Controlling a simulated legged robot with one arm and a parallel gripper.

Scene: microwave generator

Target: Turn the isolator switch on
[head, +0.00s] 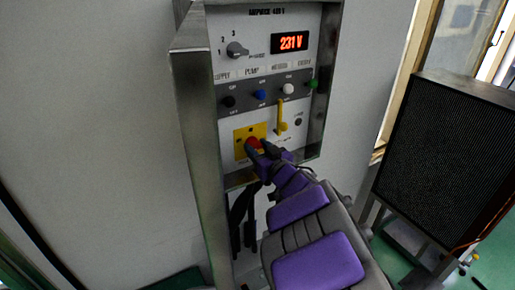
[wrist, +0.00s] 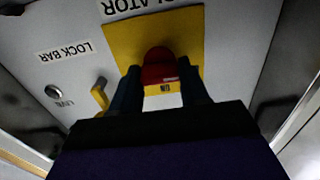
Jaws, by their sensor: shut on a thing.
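The isolator switch is a red knob (head: 253,144) on a yellow plate (head: 241,135), low on the grey control panel. In the wrist view the red knob (wrist: 158,66) sits in front of the yellow plate (wrist: 122,38), under a label reading "...LATOR". My gripper (head: 260,148) is at the knob. In the wrist view the two dark fingers of my gripper (wrist: 160,88) stand on either side of the red knob, shut on it. The fingers and gripper body hide part of the knob and plate, so its exact setting is hard to read.
A yellow lock bar (head: 281,117) hangs right of the plate; it also shows in the wrist view (wrist: 100,96). Above are a row of coloured knobs, a rotary selector (head: 236,50) and a display (head: 290,42) reading 231 V. Metal side walls frame the panel. A black grille box (head: 445,150) stands right.

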